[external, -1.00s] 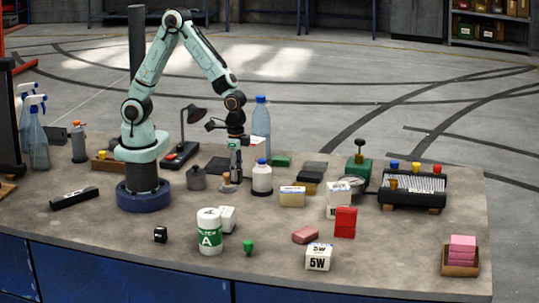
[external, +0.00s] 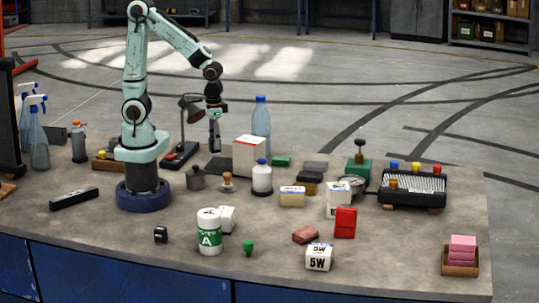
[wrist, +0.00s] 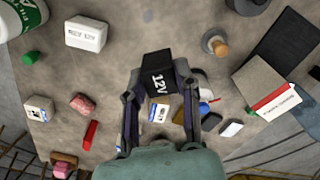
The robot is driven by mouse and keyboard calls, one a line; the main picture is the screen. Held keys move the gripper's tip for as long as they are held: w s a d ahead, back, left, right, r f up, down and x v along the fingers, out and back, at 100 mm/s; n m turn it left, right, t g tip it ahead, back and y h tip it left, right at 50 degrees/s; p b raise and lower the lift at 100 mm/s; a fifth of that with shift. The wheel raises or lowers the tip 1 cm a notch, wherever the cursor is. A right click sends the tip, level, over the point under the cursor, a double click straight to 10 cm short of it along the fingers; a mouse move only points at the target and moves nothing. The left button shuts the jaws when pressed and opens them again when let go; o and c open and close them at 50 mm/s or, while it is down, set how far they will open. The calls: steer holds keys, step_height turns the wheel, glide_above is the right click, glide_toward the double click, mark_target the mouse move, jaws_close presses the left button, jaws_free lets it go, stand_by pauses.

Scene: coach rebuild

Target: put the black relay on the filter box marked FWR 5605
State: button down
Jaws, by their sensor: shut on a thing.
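My gripper (external: 215,149) is up in the air, to the left of the filter box, in the external view. In the wrist view my gripper (wrist: 158,88) is shut on a black relay (wrist: 157,64) marked 12V, held between its fingers. The relay cannot be made out clearly in the external view. The filter box (external: 249,158) is a large grey-white box with a red stripe, standing on the table. It shows at the right of the wrist view (wrist: 262,85), apart from the relay. Its printed label is too small to read.
A blue bottle (external: 261,125) stands right behind the box, and a white bottle (external: 262,178) with a blue cap stands in front. A desk lamp (external: 190,118) is close left of my gripper. A wooden-handled stamp (external: 227,183) and a grey pot (external: 196,179) stand nearby.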

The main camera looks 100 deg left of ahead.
steer(key=s+a+r+n, duration=0.3)
steer(key=a+r+n, duration=0.35)
steer(key=a, duration=0.35)
steer(key=n, duration=0.4)
glide_above(249, 140)
steer(key=f, duration=0.7)
steer(key=shift+s+d+f, duration=0.25)
steer(key=shift+s+f, duration=0.05)
steer(key=shift+w+a+f, duration=0.15)
steer(key=shift+f, duration=0.05)
steer(key=shift+w+a+f, duration=0.15)
steer(key=shift+f, duration=1.65)
